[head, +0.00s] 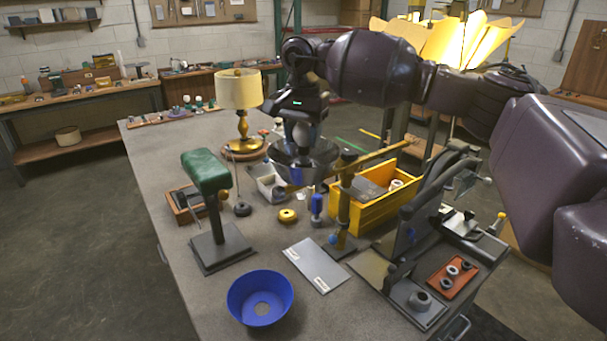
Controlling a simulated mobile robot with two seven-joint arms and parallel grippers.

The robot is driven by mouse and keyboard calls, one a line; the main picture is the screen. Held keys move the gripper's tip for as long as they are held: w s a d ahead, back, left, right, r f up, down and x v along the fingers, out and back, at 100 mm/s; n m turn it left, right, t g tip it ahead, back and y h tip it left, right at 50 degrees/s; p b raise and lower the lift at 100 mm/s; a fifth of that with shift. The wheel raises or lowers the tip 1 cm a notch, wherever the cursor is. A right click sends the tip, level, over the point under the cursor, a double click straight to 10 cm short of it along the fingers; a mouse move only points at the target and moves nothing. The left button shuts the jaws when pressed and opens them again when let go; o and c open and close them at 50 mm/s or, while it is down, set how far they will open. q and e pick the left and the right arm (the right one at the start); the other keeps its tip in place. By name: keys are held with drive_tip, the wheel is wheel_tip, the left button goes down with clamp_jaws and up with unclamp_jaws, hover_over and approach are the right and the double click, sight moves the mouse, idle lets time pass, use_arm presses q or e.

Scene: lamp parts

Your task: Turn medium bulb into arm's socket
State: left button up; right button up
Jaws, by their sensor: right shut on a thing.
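My right gripper (300,124) reaches in from the right and points down over the middle of the table. It is shut on a small greyish rounded thing, which looks like the medium bulb (303,136), directly above a dark bowl-shaped shade (318,162). The arm's socket cannot be made out; the shade and gripper may hide it. Whether the bulb touches a socket I cannot tell. A yellow lamp arm (384,154) on an upright post (344,205) stands just right of the shade. My left gripper is not in view.
A lamp with a cream shade (239,88) stands behind left. A green-topped stand (206,172), blue bowl (260,297) and grey plate (318,265) are nearer. A yellow crate (378,212) and a dark rack (420,215) stand right.

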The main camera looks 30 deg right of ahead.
drive_tip(key=shift+f, duration=0.55)
idle(1.5)
drive_tip(key=shift+o, duration=0.8)
drive_tip(key=shift+c, duration=0.8)
drive_tip(key=shift+f, duration=0.2)
drive_tip(key=m, duration=0.4)
drive_tip(key=shift+f+m, duration=0.1)
drive_tip(key=shift+m, duration=1.4)
